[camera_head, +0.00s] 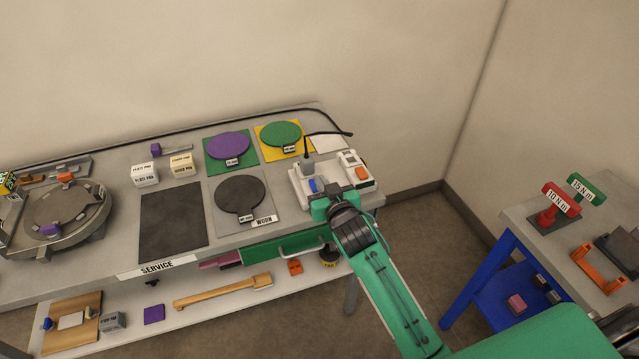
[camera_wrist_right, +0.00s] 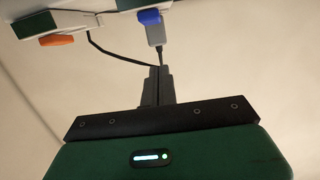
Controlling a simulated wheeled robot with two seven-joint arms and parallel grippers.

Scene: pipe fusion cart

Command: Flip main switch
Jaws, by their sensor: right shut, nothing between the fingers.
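A white switch unit (camera_head: 297,185) sits at the right end of the service bench. It carries an orange switch (camera_head: 361,173), a blue part (camera_head: 316,185) and a grey plug (camera_head: 308,166) with a black cable. No readable label tells me which part is the main switch. My right gripper (camera_head: 322,197) is shut and empty at the unit's front edge, close to the blue part; I cannot tell whether it touches. In the right wrist view the shut fingers (camera_wrist_right: 157,82) point toward the plug and blue part (camera_wrist_right: 149,17), with the orange switch (camera_wrist_right: 57,40) to the left.
The service bench (camera_head: 180,255) holds purple and green discs (camera_head: 229,146) (camera_head: 281,134), a dark disc (camera_head: 240,196) and a round fixture (camera_head: 65,215). A blue-legged table (camera_head: 475,265) stands at right, with open floor between.

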